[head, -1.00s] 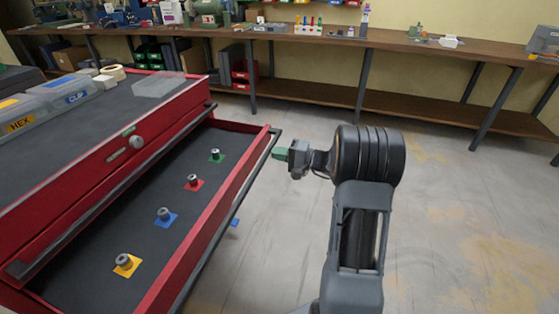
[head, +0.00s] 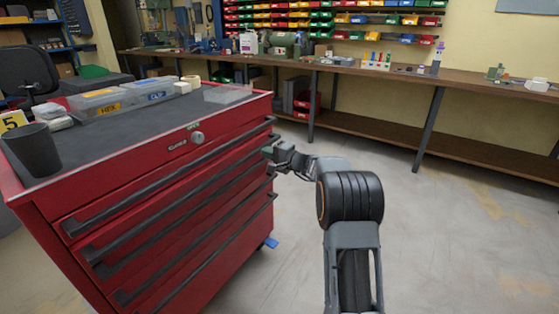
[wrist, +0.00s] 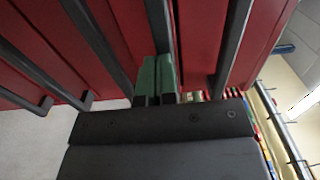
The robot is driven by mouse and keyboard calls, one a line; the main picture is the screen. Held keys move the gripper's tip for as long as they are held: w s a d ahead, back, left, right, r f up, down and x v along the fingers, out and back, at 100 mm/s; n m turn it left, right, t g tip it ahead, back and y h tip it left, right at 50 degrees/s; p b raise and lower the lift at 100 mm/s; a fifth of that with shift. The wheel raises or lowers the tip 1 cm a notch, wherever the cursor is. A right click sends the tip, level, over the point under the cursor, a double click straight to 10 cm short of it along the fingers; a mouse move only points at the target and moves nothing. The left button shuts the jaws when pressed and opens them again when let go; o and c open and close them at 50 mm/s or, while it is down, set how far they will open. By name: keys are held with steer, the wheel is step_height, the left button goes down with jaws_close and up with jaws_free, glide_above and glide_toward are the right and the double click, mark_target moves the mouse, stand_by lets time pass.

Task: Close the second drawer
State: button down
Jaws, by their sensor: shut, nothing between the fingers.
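The red tool cabinet (head: 160,195) stands at the left in the head view, its dark-handled drawers stacked down the front. The second drawer (head: 178,203), below the top one, looks in or almost in line with the front; I cannot tell whether a small gap is left. Its inside is hidden. My gripper (head: 268,150) is at the far right end of the drawer fronts, near the upper handles. In the wrist view, its green fingers (wrist: 158,78) are together and empty, close to dark handles and red fronts. Contact is unclear.
A dark cup (head: 33,150), clear lidded boxes (head: 105,102) and small items stand on the cabinet top. A long wooden workbench (head: 400,78) with bins above runs along the back wall.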

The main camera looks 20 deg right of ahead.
steer(key=shift+w+a+r, duration=0.2)
steer(key=shift+w+a, duration=0.4)
steer(key=shift+r, duration=0.1)
